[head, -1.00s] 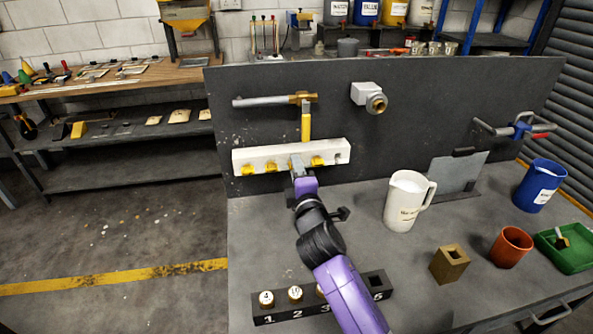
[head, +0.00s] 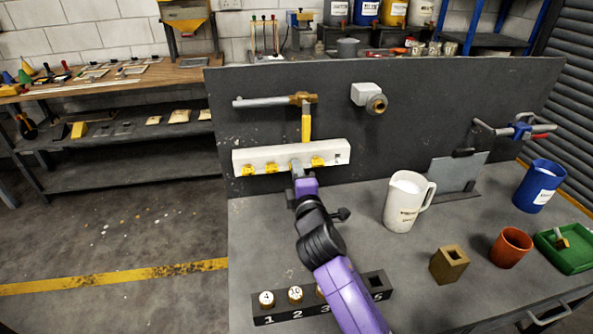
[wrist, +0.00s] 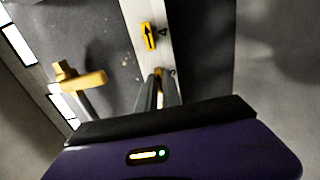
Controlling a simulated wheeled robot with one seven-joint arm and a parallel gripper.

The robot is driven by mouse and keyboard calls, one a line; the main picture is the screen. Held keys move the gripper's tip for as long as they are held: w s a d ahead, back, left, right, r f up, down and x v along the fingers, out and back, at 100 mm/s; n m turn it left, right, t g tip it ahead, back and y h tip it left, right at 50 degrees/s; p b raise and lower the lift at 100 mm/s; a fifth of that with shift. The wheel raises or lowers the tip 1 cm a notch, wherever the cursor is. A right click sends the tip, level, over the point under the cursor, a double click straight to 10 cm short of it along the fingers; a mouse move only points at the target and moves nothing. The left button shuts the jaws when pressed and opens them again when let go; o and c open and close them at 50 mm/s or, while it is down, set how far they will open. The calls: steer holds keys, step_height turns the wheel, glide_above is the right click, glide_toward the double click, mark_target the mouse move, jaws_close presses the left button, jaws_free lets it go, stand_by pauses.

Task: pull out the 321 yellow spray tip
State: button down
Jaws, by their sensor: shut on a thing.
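A white rail (head: 262,158) on the dark upright panel carries several yellow spray tips along its front. Two tips (head: 248,170) and (head: 271,167) show left of my gripper and one tip (head: 317,161) shows right of it. My gripper (head: 297,166) is at the rail, between these tips. In the wrist view, my gripper (wrist: 159,88) is shut on a yellow spray tip (wrist: 159,96), mostly hidden between the fingers. Another yellow tip (wrist: 149,36) sits further along the rail, beside a digit. I cannot read a 321 marking on any tip.
A brass valve with a yellow lever (head: 306,122) is just above the rail. A numbered black block (head: 262,318) holding round pieces lies below my arm. A white jug (head: 402,205), a brass block (head: 448,266) and an orange cup (head: 510,249) stand to the right.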

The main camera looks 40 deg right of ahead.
steer(key=shift+s+a, duration=0.35)
steer(key=shift+s, duration=0.15)
steer(key=p+v, duration=0.1)
steer(key=v, duration=0.3)
steer(key=shift+s+a, duration=0.15)
steer(key=shift+s, duration=0.1)
stand_by(0.7)
stand_by(0.3)
